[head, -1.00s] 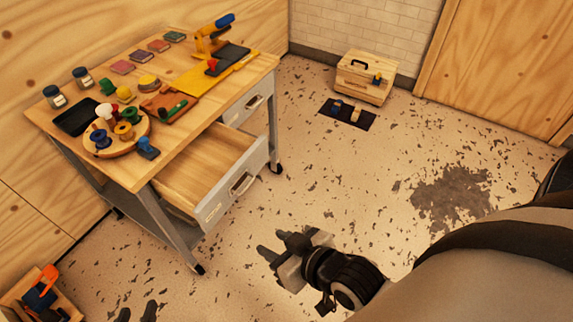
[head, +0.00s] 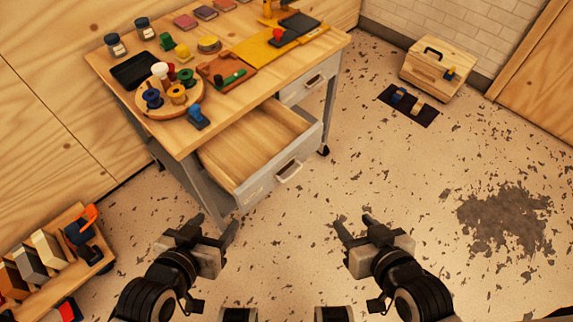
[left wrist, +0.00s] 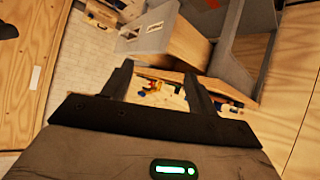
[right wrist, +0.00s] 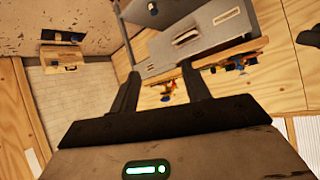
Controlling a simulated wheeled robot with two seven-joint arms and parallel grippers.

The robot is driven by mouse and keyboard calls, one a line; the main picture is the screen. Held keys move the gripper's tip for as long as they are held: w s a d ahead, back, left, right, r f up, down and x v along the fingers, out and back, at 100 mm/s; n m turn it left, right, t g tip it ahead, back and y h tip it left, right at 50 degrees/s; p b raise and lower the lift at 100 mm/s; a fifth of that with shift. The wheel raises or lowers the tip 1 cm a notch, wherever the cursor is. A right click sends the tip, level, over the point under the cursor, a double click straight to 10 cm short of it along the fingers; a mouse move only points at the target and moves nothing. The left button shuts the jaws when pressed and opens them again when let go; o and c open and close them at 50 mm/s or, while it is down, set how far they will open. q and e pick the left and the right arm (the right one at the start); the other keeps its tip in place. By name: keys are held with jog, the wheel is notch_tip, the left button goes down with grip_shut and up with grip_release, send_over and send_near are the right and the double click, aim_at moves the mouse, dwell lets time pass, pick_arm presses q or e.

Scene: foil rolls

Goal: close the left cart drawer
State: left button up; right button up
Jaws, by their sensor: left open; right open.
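The left cart drawer (head: 283,172) stands pulled out under the cart's wooden top. It is an empty wooden box with a grey front and a pale bar handle (head: 290,171). It also shows upside down in the left wrist view (left wrist: 186,42) and the right wrist view (right wrist: 232,22). My left gripper (head: 214,226) is open and empty, in front of and below the drawer's near left corner. My right gripper (head: 357,226) is open and empty, to the right of and in front of the drawer face. Neither touches the drawer.
The cart top (head: 240,95) holds a round tray of spools, jars and tools. A second drawer (head: 310,84) beside it looks shut. A wooden crate (head: 85,260) stands at the lower left, and a toolbox (head: 437,70) at the back right. The floor before the cart is clear.

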jog(key=shift+w+r, duration=0.1)
jog(key=shift+w, duration=0.05)
jog(key=shift+w+r, duration=0.2)
jog(key=shift+w, duration=0.05)
